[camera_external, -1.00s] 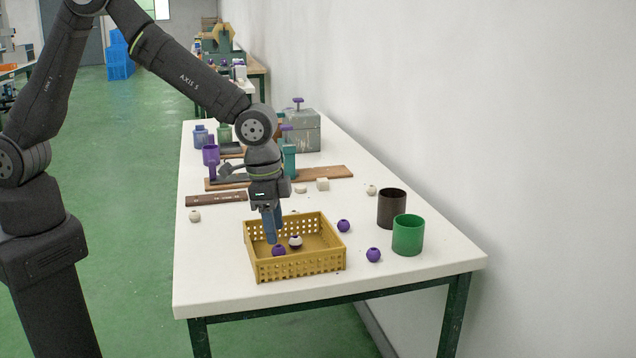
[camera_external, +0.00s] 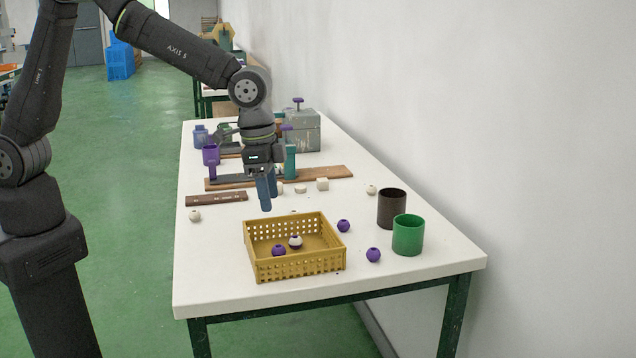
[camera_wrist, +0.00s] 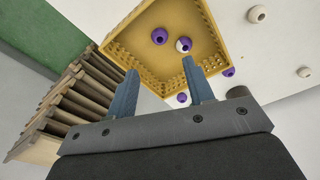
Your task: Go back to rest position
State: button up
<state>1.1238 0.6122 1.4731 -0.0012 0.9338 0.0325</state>
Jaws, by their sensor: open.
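My gripper (camera_external: 265,193) hangs above the table, a little behind and above the yellow tray (camera_external: 300,270). Its blue fingers point down. In the wrist view my gripper (camera_wrist: 162,85) shows two fingers spread apart with nothing between them. The yellow tray also shows at the top of the wrist view (camera_wrist: 140,62). Inside it lie a purple ball (camera_external: 279,250) and a white-and-purple ball (camera_external: 295,241). Both balls also show in the wrist view, the purple one (camera_wrist: 159,37) left of the white-and-purple one (camera_wrist: 184,45).
Two purple balls (camera_external: 344,226) (camera_external: 373,255) lie right of the tray. A dark cup (camera_external: 392,209) and a green cup (camera_external: 408,235) stand farther right. Pale balls (camera_external: 194,216) (camera_external: 371,190), wooden boards (camera_external: 216,199) and a grey box (camera_external: 305,133) occupy the table behind.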

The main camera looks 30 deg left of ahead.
jog(key=f, duration=0.4)
jog(key=d+f, duration=0.1)
jog(key=f, duration=0.6)
jog(key=shift+w+d+f, duration=0.15)
jog(key=shift+w+f, duration=0.15)
jog(key=shift+r, duration=1.55)
